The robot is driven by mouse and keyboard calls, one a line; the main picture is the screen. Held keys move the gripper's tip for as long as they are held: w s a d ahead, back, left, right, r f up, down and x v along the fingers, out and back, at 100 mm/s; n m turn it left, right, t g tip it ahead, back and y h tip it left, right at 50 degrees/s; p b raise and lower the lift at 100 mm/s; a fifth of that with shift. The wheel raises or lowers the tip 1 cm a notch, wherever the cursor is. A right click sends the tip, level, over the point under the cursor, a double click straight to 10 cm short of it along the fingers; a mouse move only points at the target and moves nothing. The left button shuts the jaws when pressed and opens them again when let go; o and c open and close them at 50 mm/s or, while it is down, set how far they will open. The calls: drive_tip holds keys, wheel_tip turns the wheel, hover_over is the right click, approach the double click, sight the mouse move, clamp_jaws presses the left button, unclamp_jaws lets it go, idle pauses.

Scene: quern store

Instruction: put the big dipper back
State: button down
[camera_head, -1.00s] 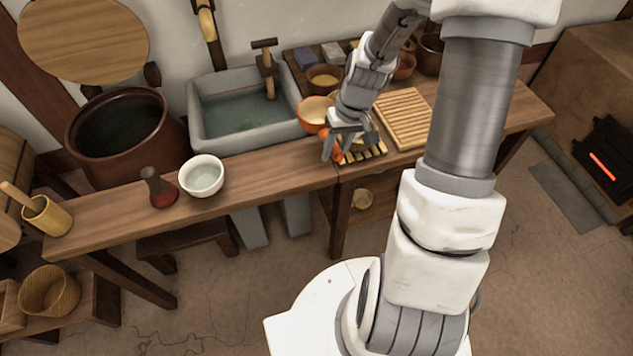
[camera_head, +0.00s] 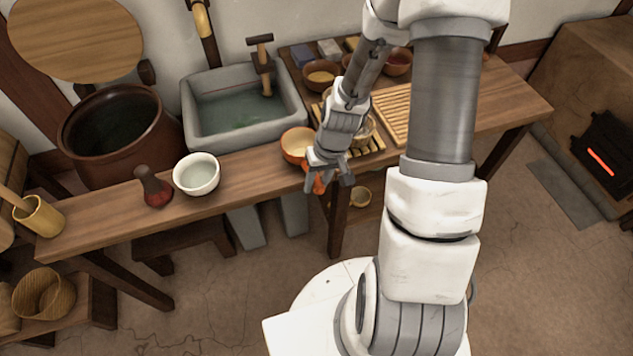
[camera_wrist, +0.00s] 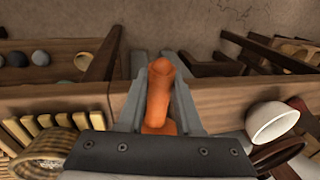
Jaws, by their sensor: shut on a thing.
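My gripper (camera_head: 318,182) is shut on the narrow handle of an orange dipper, which I take to be the big dipper (camera_head: 295,142). Its round cup with a pale inside shows just left of my wrist, by the sink's front right corner. In the wrist view the orange handle (camera_wrist: 158,98) stands between the two fingers, and its cup is hidden behind the gripper body. The dipper is at the bench's front edge; I cannot tell whether it clears the wood. A slatted wooden rack (camera_head: 376,145) lies right of my gripper, partly hidden by my arm.
A white bowl (camera_head: 197,188) and a dark red-brown bottle (camera_head: 153,189) stand on the bench, left of my gripper. The grey sink (camera_head: 198,138) holds water, and a brown vat (camera_head: 155,150) stands left of it. Small bowls (camera_head: 322,85) stand at the back. Bare wood lies between white bowl and dipper.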

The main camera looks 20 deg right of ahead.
drive_tip(key=shift+f, duration=0.15)
drive_tip(key=c, duration=0.6)
unclamp_jaws()
drive_tip(key=p+v, duration=0.2)
drive_tip(key=v, duration=1)
drive_tip(key=shift+p, duration=0.35)
drive_tip(key=shift+r, duration=0.25)
